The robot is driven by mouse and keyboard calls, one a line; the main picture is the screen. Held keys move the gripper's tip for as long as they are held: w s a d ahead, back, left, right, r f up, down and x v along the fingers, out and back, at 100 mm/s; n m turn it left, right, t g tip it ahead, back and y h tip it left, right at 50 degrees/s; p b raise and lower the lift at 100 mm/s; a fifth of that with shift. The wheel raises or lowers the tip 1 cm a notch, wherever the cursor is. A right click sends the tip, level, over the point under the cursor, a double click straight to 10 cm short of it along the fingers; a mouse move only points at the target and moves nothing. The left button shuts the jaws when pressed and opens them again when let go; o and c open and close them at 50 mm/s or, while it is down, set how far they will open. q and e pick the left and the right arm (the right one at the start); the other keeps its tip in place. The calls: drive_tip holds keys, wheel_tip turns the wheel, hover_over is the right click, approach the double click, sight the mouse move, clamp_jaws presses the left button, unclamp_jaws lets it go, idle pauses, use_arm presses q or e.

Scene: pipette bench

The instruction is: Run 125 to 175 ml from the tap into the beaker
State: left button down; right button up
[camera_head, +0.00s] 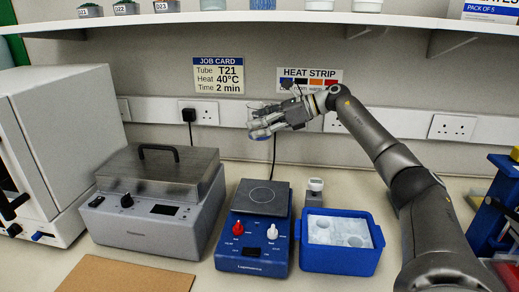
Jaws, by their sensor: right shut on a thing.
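My right gripper (264,127) is held up in front of the back wall, above and behind the blue hotplate. Its arm comes in from the lower right. Its fingers are shut on a small clear vessel (257,111), which may be the beaker. The vessel's outline is faint against the wall, and I cannot tell whether it holds liquid. No tap shows in this view. My left gripper is not in view.
A blue hotplate (252,240) with red and white knobs stands below the gripper. Right of it is a blue ice box (338,262). A grey lidded machine (150,228) stands left. A shelf (250,17) runs overhead. A brown board (128,275) lies in front.

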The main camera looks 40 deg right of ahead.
wheel_tip(320, 180, up, 9)
drive_tip(key=shift+p, duration=0.4)
